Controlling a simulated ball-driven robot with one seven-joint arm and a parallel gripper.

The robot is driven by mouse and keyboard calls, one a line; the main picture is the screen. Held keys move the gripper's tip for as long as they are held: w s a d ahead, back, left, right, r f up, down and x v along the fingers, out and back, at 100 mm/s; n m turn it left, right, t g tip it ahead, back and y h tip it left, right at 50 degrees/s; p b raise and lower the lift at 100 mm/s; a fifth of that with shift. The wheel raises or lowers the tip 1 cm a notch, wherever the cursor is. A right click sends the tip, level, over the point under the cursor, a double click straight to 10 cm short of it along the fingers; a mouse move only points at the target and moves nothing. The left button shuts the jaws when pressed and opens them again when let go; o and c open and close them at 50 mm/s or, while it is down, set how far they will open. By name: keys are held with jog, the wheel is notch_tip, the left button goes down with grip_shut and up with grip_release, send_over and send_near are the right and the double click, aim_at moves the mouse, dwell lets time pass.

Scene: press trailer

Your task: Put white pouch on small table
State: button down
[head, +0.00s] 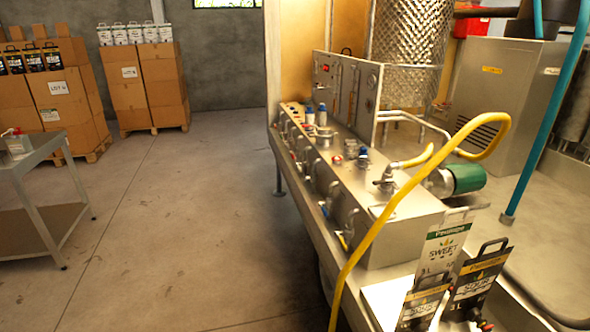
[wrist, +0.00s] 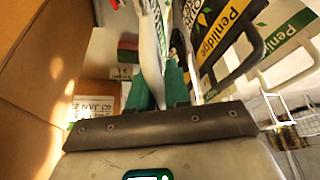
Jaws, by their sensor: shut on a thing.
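In the wrist view, my gripper (wrist: 158,88) has its green-padded fingers closed on a white pouch (wrist: 149,45), seen nearly edge-on between them. Its lower part is hidden by the fingers and the gripper body. I cannot make out my gripper in the head view. The small table (head: 28,155), grey metal with a lower shelf, stands at the left edge of the head view, partly cut off. A small light-coloured object (head: 17,145) sits on its top.
Close to the held pouch is a black pouch (wrist: 228,25) with a yellow band. Black and white pouches (head: 478,275) stand at the head view's lower right. The machine trailer (head: 400,230) with a yellow hose fills the right. Stacked cartons (head: 160,85) stand behind; open floor lies between.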

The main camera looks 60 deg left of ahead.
jog(key=shift+s+a, duration=0.15)
jog(key=shift+s, duration=0.15)
jog(key=shift+f+p, duration=0.4)
jog(key=shift+f, duration=1.2)
jog(key=c, duration=1.5)
grip_release()
jog(key=shift+w+f, duration=0.1)
jog(key=shift+f, duration=0.15)
jog(key=o, duration=0.4)
jog(key=b+v, duration=0.2)
jog(key=v, duration=1)
